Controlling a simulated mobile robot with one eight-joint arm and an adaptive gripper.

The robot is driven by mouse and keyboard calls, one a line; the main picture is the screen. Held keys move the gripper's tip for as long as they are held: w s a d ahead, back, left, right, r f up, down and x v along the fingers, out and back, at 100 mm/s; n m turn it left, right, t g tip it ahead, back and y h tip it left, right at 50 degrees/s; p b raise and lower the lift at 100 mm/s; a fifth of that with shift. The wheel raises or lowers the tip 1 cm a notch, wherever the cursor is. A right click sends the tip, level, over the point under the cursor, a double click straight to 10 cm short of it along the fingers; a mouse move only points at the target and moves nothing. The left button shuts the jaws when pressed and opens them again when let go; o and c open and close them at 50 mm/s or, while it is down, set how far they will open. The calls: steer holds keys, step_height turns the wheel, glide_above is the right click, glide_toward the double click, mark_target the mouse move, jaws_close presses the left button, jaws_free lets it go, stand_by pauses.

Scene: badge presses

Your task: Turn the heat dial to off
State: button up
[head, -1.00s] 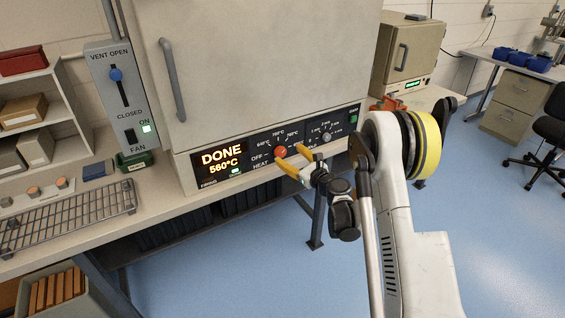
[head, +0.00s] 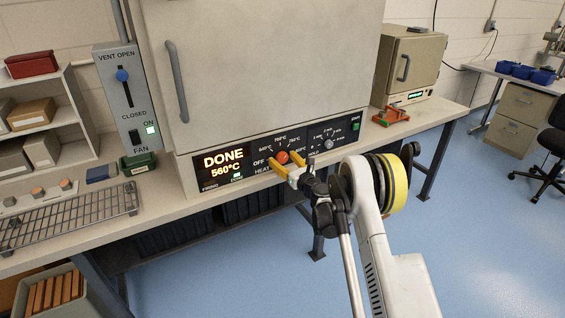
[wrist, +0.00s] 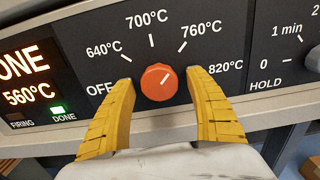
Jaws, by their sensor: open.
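The heat dial (wrist: 159,84) is a round orange-red knob on the dark oven panel. Its white pointer line aims up and right, on the 760°C–820°C side of the scale; the OFF label is at its left. In the head view the dial (head: 283,157) shows just beyond my fingertips. My gripper (wrist: 161,83) is open, with one yellow finger on each side of the dial. Small gaps appear between fingers and knob in the wrist view. The gripper (head: 286,161) also shows in the head view, reaching in from the right.
The display (head: 222,162) reads DONE and 560°C. A hold dial (head: 328,144) sits right of the heat dial. The large oven (head: 270,60) rises above the panel. A wire rack (head: 75,221) lies on the bench at left; an orange tool (head: 392,116) lies at right.

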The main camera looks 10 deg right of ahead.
steer(key=shift+w, duration=0.1)
steer(key=c, duration=1.2)
